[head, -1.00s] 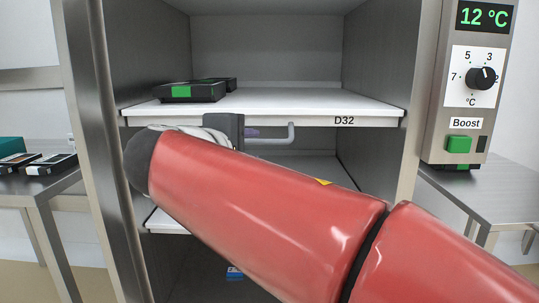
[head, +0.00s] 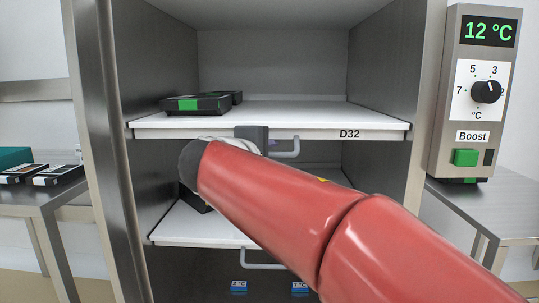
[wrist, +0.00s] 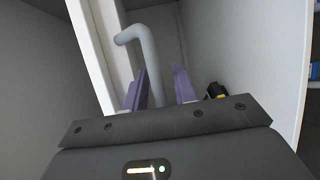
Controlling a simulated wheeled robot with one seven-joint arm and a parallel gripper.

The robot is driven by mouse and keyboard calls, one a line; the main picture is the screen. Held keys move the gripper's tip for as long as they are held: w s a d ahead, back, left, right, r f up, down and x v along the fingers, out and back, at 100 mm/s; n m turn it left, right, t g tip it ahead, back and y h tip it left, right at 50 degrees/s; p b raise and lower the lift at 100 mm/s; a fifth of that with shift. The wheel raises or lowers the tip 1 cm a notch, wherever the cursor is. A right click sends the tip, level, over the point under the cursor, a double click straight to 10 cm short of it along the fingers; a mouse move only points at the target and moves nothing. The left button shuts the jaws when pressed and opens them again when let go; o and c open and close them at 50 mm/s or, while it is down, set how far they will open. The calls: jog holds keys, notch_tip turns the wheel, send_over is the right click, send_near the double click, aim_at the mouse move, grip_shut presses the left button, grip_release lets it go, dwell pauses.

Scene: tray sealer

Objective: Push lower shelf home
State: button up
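The lower shelf (head: 185,227) is a white board inside the steel cabinet, with a grey handle (head: 262,265) on its front. My red arm hides much of it, and I cannot tell how far out it stands. My gripper (head: 275,146) is up at the front of the upper shelf (head: 300,134), marked D32, beside that shelf's grey handle (head: 292,150). In the wrist view, the purple fingers of my gripper (wrist: 162,88) stand apart. A bent grey handle (wrist: 140,40) runs down toward the gap between them; contact is unclear.
Black trays with green labels (head: 195,104) sit on the upper shelf at left. A dark object (head: 194,200) is partly hidden on the lower shelf. A control box (head: 475,90) reading 12 °C hangs at right. Steel side tables stand left (head: 38,193) and right (head: 490,205).

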grip_shut()
jog(key=shift+w, duration=0.1)
jog(key=shift+w, duration=0.85)
jog(key=shift+r, duration=0.1)
jog(key=shift+o, duration=0.9)
grip_release()
jog(key=shift+w, duration=0.1)
